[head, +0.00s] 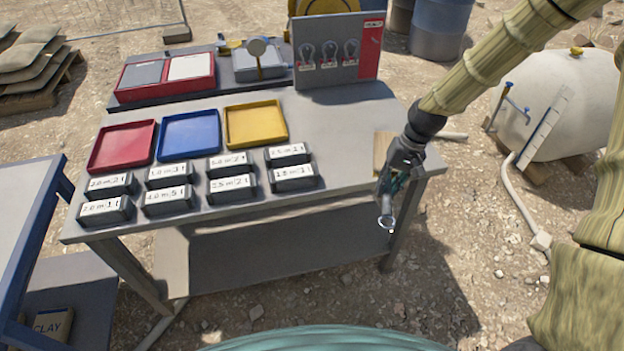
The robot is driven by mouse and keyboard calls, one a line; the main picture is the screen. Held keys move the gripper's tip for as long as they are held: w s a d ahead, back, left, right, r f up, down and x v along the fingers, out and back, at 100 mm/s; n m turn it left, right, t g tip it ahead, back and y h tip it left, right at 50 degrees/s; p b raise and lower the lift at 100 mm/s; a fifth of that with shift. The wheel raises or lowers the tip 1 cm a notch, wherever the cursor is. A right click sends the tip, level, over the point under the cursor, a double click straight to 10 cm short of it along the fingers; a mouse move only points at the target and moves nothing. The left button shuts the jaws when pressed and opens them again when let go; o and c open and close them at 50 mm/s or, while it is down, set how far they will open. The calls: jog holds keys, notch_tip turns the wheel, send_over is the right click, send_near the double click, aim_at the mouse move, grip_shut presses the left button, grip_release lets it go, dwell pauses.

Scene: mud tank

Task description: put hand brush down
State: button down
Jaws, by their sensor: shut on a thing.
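My gripper (388,192) hangs near the right front corner of the grey workbench (340,130), pointing down. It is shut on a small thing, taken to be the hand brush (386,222). Only a teal patch between the fingers and a pale loop-like end below them show. No bristles can be made out, and the fingers hide most of it. The loop end hangs in front of the bench edge, apart from the ground.
Red (122,146), blue (189,135) and yellow (256,124) trays and several labelled dark boxes (232,188) fill the bench's left part. A tan piece (383,148) lies behind my gripper. A shackle board (340,55) stands at the back. The bench's middle right is clear.

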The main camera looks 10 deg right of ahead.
jog(key=shift+w+a+f+p, duration=0.9)
jog(key=shift+w+a, duration=0.25)
jog(key=shift+a, duration=1)
jog(key=shift+w+a+f+p, duration=0.85)
jog(key=shift+w+a, duration=0.25)
jog(key=shift+a, duration=1.1)
jog(key=shift+w+a+f+p, duration=0.9)
jog(key=shift+w+a, duration=0.25)
jog(key=shift+a, duration=1)
jog(key=c, duration=1.3)
grip_release()
